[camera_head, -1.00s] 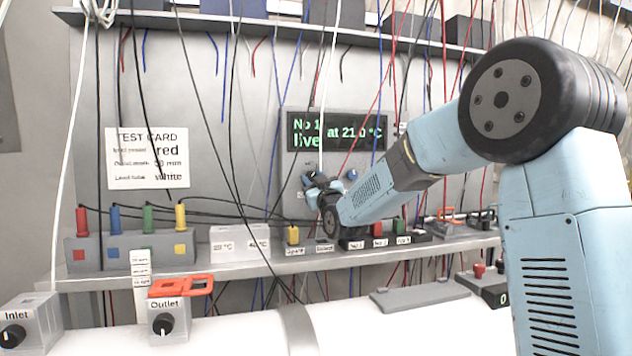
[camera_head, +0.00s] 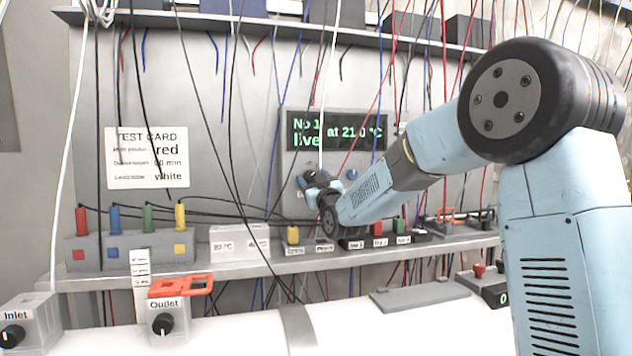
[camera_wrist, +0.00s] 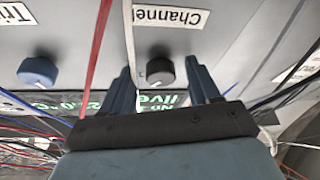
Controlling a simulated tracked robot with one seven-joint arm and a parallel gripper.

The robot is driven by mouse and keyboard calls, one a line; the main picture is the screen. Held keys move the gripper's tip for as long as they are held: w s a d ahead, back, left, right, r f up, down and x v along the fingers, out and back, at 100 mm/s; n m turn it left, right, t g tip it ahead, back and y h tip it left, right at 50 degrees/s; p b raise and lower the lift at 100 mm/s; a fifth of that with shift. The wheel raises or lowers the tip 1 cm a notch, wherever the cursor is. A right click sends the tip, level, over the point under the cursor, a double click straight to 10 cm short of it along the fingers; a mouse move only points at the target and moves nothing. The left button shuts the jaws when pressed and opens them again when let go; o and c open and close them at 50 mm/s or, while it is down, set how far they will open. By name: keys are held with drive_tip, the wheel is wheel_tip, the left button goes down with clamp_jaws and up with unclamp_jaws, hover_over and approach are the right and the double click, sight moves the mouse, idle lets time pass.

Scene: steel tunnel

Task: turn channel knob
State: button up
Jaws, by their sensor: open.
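The channel knob (camera_wrist: 160,68) is dark with a light pointer mark, on the grey panel beside the label "Channel" (camera_wrist: 170,17) in the wrist view. My gripper (camera_wrist: 160,78) is open, with one finger on each side of the knob; I cannot tell whether either finger touches it. In the head view my gripper (camera_head: 312,186) is at the panel below the display (camera_head: 337,131), which reads "No 1 live at 21.0 °C". My gripper largely hides the knob there. The blue trim knob (camera_wrist: 38,72) is to the left in the wrist view and also shows in the head view (camera_head: 351,174).
Several loose wires hang in front of the panel; a white one (camera_wrist: 130,45) and a red one (camera_wrist: 100,45) pass close by my fingers. A shelf (camera_head: 200,275) below carries coloured plugs (camera_head: 180,216) and small blocks. An outlet knob (camera_head: 163,324) is lower left.

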drive_tip(key=shift+s, duration=0.1)
drive_tip(key=v, duration=1.3)
drive_tip(key=shift+s+f, duration=0.25)
drive_tip(key=shift+f, duration=0.05)
drive_tip(key=shift+d, duration=0.15)
drive_tip(key=s+d+f+m+g+h, duration=0.2)
drive_tip(key=s+d+f+g+h, duration=0.15)
drive_tip(key=s+d, duration=0.35)
drive_tip(key=s+d+f+m+g+h, duration=0.2)
drive_tip(key=s+d+m+g+h, duration=0.15)
drive_tip(key=s+d, duration=0.25)
drive_tip(key=s+d+f+g, duration=0.2)
drive_tip(key=s, duration=0.5)
drive_tip(key=s+d+f+m+g+h, duration=0.1)
drive_tip(key=s+d+f+g, duration=0.1)
drive_tip(key=s, duration=0.5)
drive_tip(key=s+d+f+m+g, duration=0.1)
drive_tip(key=s+d+f+g, duration=0.2)
drive_tip(key=s, duration=0.3)
drive_tip(key=shift+s+g+h, duration=0.3)
drive_tip(key=shift+s+g, duration=0.1)
drive_tip(key=shift+m, duration=0.25)
drive_tip(key=shift+c, duration=0.4)
